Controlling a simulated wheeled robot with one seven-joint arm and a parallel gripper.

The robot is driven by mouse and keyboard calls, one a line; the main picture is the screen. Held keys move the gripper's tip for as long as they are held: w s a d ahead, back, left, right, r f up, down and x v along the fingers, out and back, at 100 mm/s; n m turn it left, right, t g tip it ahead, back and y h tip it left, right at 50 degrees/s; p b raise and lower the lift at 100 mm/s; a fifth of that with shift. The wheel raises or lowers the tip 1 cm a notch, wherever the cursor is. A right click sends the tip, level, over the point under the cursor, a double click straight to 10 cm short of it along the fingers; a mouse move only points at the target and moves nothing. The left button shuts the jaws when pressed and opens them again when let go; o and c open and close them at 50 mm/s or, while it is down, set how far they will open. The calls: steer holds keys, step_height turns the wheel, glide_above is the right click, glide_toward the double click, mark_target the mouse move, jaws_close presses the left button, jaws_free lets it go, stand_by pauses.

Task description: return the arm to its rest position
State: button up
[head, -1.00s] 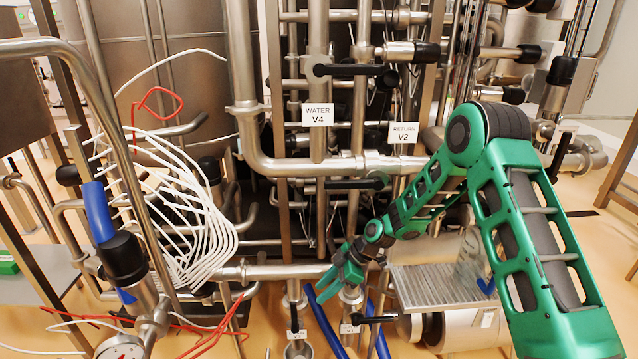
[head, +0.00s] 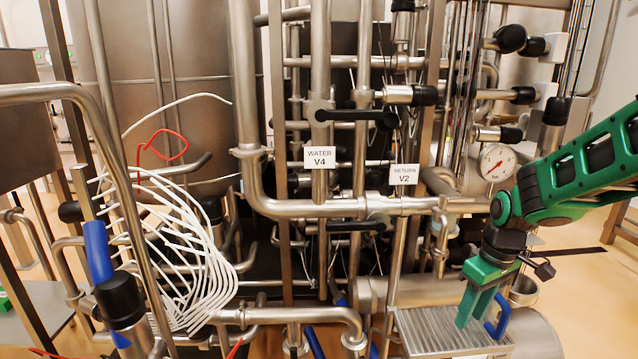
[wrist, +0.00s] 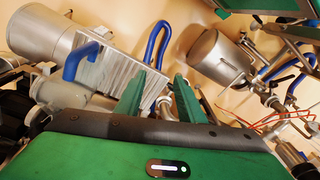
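My green gripper (head: 483,308) is at the lower right of the head view, pointing down in front of the ribbed metal box (head: 440,330). Its two fingers also show in the wrist view (wrist: 158,95), standing apart with nothing seen between them. My green arm reaches in from the right edge of the head view, bent at the wrist. A blue hose (head: 500,318) shows right beside the fingers; I cannot tell whether they touch it.
Pipework with black-handled valves labelled WATER V4 (head: 319,158) and RETURN V2 (head: 404,174) fills the middle. A pressure gauge (head: 497,162) is close to my arm. White tubing (head: 185,240) hangs at left. Open floor (head: 580,280) shows at right.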

steer(key=s+d+r+m, duration=0.2)
steer(key=s+m, duration=0.2)
steer(key=s, duration=0.4)
steer(key=s+d+r+m, duration=0.2)
steer(key=s+d+m, duration=0.1)
steer(key=s, duration=0.5)
steer(key=s+d+r+m, duration=0.2)
steer(key=s+m, duration=0.2)
steer(key=s, duration=0.4)
steer(key=shift+s+d+m+g+h, duration=0.2)
steer(key=shift+d+m+g+h, duration=0.1)
steer(key=shift+d+g+h, duration=0.1)
steer(key=shift+r, duration=0.1)
steer(key=shift+w+f, duration=0.25)
steer(key=shift+w, duration=0.4)
